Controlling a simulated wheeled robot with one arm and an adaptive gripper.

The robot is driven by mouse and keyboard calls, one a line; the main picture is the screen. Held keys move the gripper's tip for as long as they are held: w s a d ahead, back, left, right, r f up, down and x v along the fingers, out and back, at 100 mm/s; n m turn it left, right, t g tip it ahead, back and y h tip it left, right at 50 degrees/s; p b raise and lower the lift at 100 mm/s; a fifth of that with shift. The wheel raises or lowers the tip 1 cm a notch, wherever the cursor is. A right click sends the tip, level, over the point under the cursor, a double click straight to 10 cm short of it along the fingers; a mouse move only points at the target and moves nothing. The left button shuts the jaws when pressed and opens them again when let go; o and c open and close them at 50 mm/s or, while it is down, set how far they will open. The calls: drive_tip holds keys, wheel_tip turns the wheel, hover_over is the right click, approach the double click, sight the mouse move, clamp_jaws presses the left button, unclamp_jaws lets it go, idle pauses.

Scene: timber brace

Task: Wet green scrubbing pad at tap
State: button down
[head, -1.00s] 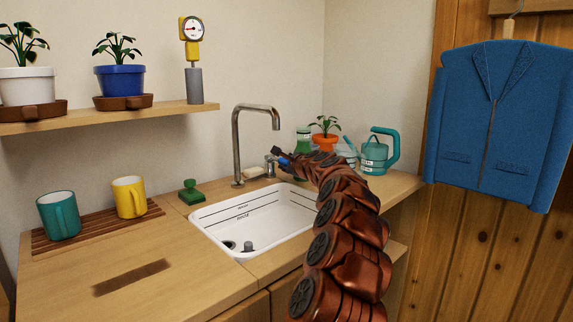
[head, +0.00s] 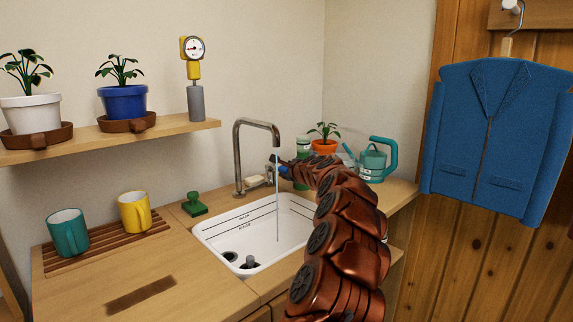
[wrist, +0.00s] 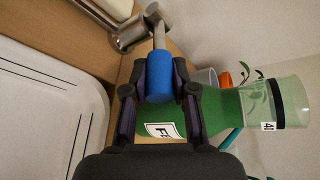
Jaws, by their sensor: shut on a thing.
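The green scrubbing pad (head: 195,204), with a knob-like grip on top, stands on the counter left of the sink. The tap (head: 238,155) is a tall metal spout over the sink, with a thin stream of water (head: 277,205) falling from it into the basin. My gripper (wrist: 158,95) is shut on the blue tap handle (wrist: 160,75), with one finger on each side of it. In the head view my arm reaches past the right side of the sink, and the gripper (head: 284,172) is small and partly hidden. The pad is out of the wrist view.
The white sink (head: 230,235) is in the counter. A teal mug (head: 67,233) and yellow mug (head: 134,212) stand on a slatted rack at left. A green bottle (wrist: 220,112), orange plant pot (head: 324,146) and teal watering can (head: 372,162) are near my gripper. A soap bar (head: 255,181) lies behind the sink.

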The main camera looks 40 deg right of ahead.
drive_tip(key=shift+r+p, duration=0.3)
drive_tip(key=shift+p, duration=0.55)
drive_tip(key=shift+f+g+p, duration=0.15)
drive_tip(key=shift+g+p, duration=0.15)
drive_tip(key=shift+p, duration=0.1)
drive_tip(key=c, duration=0.9)
unclamp_jaws()
drive_tip(key=shift+s+a+r, duration=0.1)
drive_tip(key=shift+s+r, duration=0.2)
drive_tip(key=shift+s, duration=0.1)
drive_tip(key=shift+v, duration=5.55)
drive_tip(key=shift+f, duration=0.15)
